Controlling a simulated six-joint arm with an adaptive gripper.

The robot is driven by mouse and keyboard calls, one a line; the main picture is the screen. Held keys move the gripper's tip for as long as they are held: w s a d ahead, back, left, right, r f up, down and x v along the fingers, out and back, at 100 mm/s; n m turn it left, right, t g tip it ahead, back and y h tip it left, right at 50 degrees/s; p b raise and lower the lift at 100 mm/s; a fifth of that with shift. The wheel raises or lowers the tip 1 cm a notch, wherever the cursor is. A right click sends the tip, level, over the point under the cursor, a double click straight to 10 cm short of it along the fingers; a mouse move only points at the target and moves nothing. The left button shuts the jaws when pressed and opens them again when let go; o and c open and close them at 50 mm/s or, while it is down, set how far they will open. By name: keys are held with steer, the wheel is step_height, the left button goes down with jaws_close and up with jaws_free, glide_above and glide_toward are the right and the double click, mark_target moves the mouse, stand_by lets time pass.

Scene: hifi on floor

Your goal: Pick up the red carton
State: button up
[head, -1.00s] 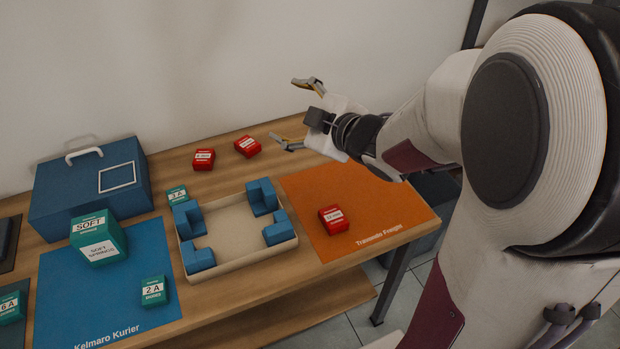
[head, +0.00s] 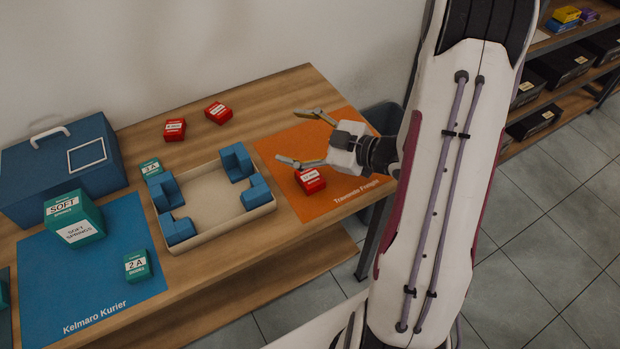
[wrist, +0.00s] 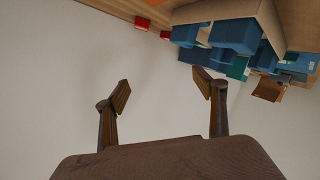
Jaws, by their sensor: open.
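Three small red cartons with white labels are in the head view. One red carton (head: 311,182) lies on the orange mat (head: 345,195). Another red carton (head: 175,130) and a third red carton (head: 218,112) lie on bare wood behind the tray. My gripper (head: 297,137) is open and empty, with its fingers pointing left. In the picture it sits over the orange mat, just above the carton there, and its height is hard to tell. In the wrist view my open fingers (wrist: 161,88) have only the pale wall between them; a red carton (wrist: 142,23) shows near the top.
A beige tray (head: 268,208) with blue corner blocks stands mid-table. On the left are a blue case (head: 50,180), a blue mat (head: 150,290) and green cartons (head: 75,219), (head: 137,266). Bare wood lies behind the tray. Shelves stand at the right.

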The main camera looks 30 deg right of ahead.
mark_target(317, 181)
steer(key=s+d+f+m, duration=0.2)
steer(key=s+f, duration=0.1)
steer(key=f, duration=0.1)
steer(key=s+d+f+m+t+h, duration=0.1)
steer(key=s+d+f+m, duration=0.1)
steer(key=s+f, duration=0.2)
steer(key=s+d+f+m+t, duration=0.1)
steer(key=s+d+f+m, duration=0.1)
steer(key=f, duration=0.3)
steer(key=shift+s+d+f+m, duration=0.15)
steer(key=shift+s+m, duration=0.35)
steer(key=shift+s, duration=0.35)
steer(key=shift+x, duration=1.3)
steer(key=shift+w, duration=0.1)
steer(key=shift+r+x, duration=0.1)
steer(key=shift+x, duration=0.6)
steer(key=shift+r+x, duration=0.15)
steer(key=shift+x, duration=1.7)
steer(key=shift+r, duration=0.15)
